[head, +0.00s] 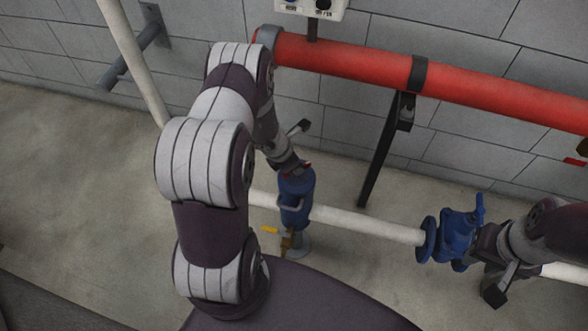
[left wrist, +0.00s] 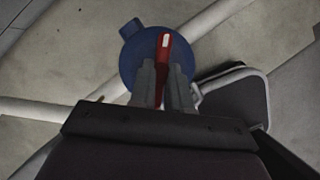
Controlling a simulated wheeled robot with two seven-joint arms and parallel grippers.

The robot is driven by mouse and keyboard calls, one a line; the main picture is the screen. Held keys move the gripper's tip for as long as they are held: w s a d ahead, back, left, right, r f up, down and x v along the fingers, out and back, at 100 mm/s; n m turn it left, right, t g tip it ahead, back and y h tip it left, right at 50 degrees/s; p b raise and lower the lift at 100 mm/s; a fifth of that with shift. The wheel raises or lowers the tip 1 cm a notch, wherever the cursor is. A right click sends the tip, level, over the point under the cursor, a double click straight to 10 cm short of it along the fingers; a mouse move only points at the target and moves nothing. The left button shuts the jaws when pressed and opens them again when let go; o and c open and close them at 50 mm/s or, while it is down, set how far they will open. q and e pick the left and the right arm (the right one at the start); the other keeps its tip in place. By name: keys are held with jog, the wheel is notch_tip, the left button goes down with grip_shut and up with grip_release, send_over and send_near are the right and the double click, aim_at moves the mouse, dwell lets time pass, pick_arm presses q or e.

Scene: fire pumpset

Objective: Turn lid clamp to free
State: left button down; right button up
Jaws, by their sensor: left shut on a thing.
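The blue upright vessel (head: 296,192) stands on the white floor pipe in the middle of the head view. Its round blue lid (left wrist: 132,58) shows from above in the left wrist view. The red lid clamp (left wrist: 164,58) is a narrow bar lying over the lid, pointing away from my wrist; only a bit of red shows in the head view. My left gripper (left wrist: 162,88) is shut on the clamp, one finger on each side. My right gripper (head: 482,243) is beside the blue valve (head: 456,232) at the right; its fingers are too hidden to tell their state.
A white pipe (head: 365,223) runs along the floor between vessel and valve. A yellow-handled tap (head: 270,230) sits low by the vessel. A red pipe (head: 350,60) on a black support (head: 383,150) runs along the grey block wall. Floor at the left is clear.

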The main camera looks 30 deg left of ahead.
pick_arm(q)
jog(key=n+y+b, duration=0.1)
jog(key=n+b, duration=0.1)
jog(key=f+n+b, duration=0.1)
jog(key=n+b, duration=0.1)
jog(key=shift+s+d+n+y, duration=0.2)
jog(key=shift+n+y, duration=0.1)
jog(key=shift+y, duration=0.1)
jog(key=n+y+b, duration=0.1)
jog(key=n+b, duration=0.2)
jog(key=shift+d+r, duration=0.1)
jog(key=shift+r, duration=0.05)
jog(key=shift+r+n+y+b, duration=0.1)
jog(key=shift+n+y+b, duration=0.25)
jog(key=shift+n, duration=0.35)
jog(key=c, duration=1.1)
grip_release()
jog(key=shift+r, duration=0.15)
